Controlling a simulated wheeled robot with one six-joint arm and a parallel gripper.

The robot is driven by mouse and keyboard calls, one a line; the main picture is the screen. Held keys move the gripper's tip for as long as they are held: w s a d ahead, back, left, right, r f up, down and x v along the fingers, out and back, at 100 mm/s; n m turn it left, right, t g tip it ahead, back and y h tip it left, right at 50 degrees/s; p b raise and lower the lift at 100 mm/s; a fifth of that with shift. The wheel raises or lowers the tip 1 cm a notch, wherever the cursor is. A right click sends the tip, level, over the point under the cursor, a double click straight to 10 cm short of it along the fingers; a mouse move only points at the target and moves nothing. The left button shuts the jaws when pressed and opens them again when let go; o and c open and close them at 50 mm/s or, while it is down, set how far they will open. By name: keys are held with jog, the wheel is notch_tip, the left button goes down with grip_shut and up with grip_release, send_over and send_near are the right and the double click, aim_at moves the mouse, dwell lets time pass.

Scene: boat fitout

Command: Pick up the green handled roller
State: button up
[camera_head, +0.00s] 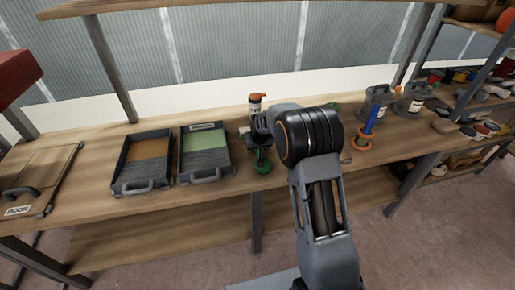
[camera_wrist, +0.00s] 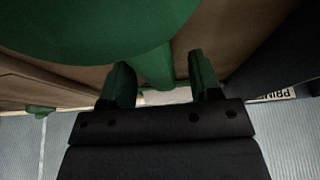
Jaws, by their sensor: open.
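A green object (camera_head: 263,167), probably the green handled roller, is at the front edge of the bench, just below my gripper (camera_head: 260,145). The arm and gripper hide much of it. In the wrist view a large green rounded shape (camera_wrist: 80,25) fills the upper left, and a narrower green part (camera_wrist: 157,68) reaches down from it toward the gap between the fingers. My gripper (camera_wrist: 160,85) is open, its two fingers apart with this narrow part between or just beyond them. I cannot tell whether they touch it.
Two trays, one brown inside (camera_head: 146,184) and one green inside (camera_head: 204,171), stand left of my gripper. An orange-capped bottle (camera_head: 256,101) stands behind it. Grey containers (camera_head: 379,97) and a blue-handled item with an orange ring (camera_head: 363,144) are to the right. A door panel (camera_head: 42,176) lies far left.

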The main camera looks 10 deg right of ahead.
jog(key=shift+f, duration=0.15)
jog(key=shift+c, duration=0.3)
grip_shut()
dwell(0.3)
